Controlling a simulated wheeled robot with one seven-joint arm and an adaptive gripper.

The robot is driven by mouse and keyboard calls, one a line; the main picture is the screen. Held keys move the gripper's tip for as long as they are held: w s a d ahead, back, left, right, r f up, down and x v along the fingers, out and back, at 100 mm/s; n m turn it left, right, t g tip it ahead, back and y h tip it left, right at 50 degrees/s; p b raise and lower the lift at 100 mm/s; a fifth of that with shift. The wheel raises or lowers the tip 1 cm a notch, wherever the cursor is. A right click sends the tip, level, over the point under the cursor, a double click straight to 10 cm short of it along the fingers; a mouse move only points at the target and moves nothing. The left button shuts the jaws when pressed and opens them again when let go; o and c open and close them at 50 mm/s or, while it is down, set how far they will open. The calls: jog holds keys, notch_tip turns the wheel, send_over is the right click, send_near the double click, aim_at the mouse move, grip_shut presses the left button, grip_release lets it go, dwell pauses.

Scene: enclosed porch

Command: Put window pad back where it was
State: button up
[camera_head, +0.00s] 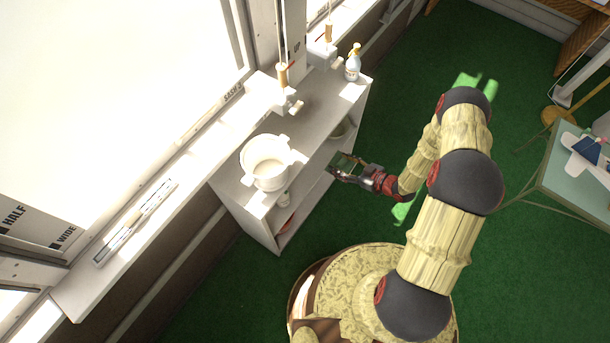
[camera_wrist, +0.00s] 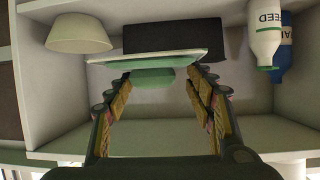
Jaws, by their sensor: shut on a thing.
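My gripper (camera_head: 350,168) is in front of the open side of the low white shelf unit. It is shut on a flat pad with a pale face and green edge, most likely the window pad (camera_wrist: 150,58). In the wrist view the pad lies crosswise between my fingertips (camera_wrist: 155,75), with a green part (camera_wrist: 153,77) below it. In the head view the pad is small, and its outline is hard to tell. In the wrist view a dark block (camera_wrist: 172,38) shows behind the pad inside the shelf; I cannot tell whether they touch.
In the wrist view a pale bowl (camera_wrist: 78,33) is left of the pad, and a white bottle (camera_wrist: 265,40) and a blue bottle (camera_wrist: 284,50) are at right. A white pot (camera_head: 266,162) and spray bottle (camera_head: 353,62) stand on the shelf unit (camera_head: 318,95).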

jog(key=shift+s+a+n+g+y, duration=0.2)
jog(key=shift+a+n+g+y, duration=0.2)
jog(key=shift+a+n+g, duration=0.15)
jog(key=w+a+f+b, duration=0.2)
jog(key=a+f+b, duration=0.2)
jog(key=a, duration=0.5)
jog(key=b, duration=0.2)
send_over(305, 177)
jog(key=f, duration=0.4)
jog(key=shift+s+d+f, duration=0.1)
jog(key=shift+d+f, duration=0.2)
jog(key=shift+f, duration=0.1)
jog(key=shift+a+f, duration=0.15)
jog(key=shift+a+f+b, duration=0.15)
jog(key=shift+f+b, duration=0.25)
jog(key=shift+f, duration=0.5)
jog(key=shift+a+f+b, duration=0.15)
jog(key=shift+f+b, duration=0.25)
jog(key=shift+f, duration=0.5)
jog(key=shift+f, duration=0.15)
jog(key=o, duration=1)
